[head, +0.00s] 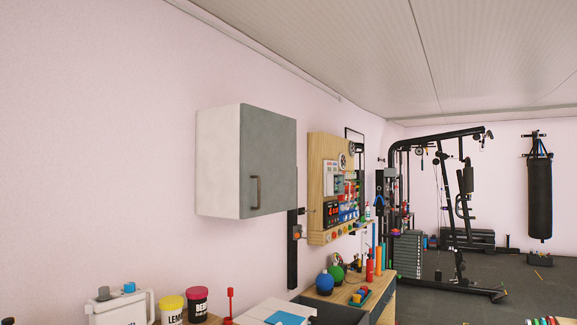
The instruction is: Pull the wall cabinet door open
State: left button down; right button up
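The wall cabinet (219,162) hangs on the pink wall left of the middle of the head view. It has a white side and a grey door (268,155). The door looks shut, flush with the cabinet body. Neither of my grippers shows in this view. The inside of the cabinet is hidden behind the door.
Below the cabinet are a yellow-lidded jar (172,310), a pink-lidded jar (197,304) and a white container (119,307). A wooden tool board (322,185) hangs to the right. Gym equipment (440,210) stands further back. The space before the door looks clear.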

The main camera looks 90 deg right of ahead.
aim_at(269, 147)
jog(key=z, duration=2.7)
jog(key=i+l+z, duration=0.2)
jog(key=i+l, duration=0.25)
jog(key=i+l+z, duration=0.25)
jog(key=i, duration=0.3)
jog(key=l, duration=0.1)
